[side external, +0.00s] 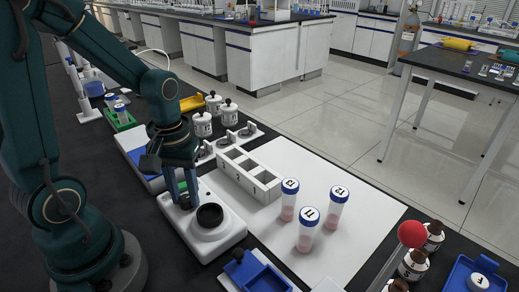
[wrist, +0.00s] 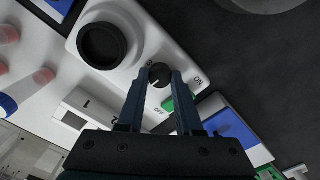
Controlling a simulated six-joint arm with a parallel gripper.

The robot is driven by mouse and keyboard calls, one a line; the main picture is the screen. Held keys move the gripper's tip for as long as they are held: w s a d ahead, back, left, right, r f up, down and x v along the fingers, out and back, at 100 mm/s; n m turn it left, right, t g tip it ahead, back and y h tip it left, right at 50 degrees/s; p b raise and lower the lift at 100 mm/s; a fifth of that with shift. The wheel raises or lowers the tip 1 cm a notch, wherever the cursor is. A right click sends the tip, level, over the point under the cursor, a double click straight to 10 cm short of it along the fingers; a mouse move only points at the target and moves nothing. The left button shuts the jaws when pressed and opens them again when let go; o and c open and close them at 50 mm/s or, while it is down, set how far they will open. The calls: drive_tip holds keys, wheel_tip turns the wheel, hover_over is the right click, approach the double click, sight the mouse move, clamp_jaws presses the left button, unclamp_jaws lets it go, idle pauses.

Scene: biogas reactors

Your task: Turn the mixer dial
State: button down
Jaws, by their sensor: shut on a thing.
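The mixer (side external: 216,238) is a white device with a black round cup (side external: 209,216) on top, standing on the dark bench. In the wrist view, its black dial (wrist: 159,75) with a white mark sits between ON and OFF labels on the white housing (wrist: 150,35). My gripper (wrist: 158,78) points down at the dial, with one finger on each side of it, shut on the dial. In the side view, my gripper (side external: 181,200) is over the left part of the mixer, and the dial is hidden behind the fingers.
A white rack (side external: 248,176) stands just behind the mixer. Tubes with blue caps (side external: 308,228) stand on a white sheet to the right. A blue tray (side external: 258,275) lies in front of the mixer. Brown bottles (side external: 415,262) and a red ball (side external: 411,233) are at the lower right.

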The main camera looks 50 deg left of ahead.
sight(185, 198)
drive_tip(key=m, duration=0.4)
drive_tip(key=shift+m, duration=1.7)
drive_tip(key=c, duration=0.8)
unclamp_jaws()
drive_tip(key=shift+c, duration=0.2)
drive_tip(key=shift+r, duration=0.15)
drive_tip(key=shift+r, duration=2.45)
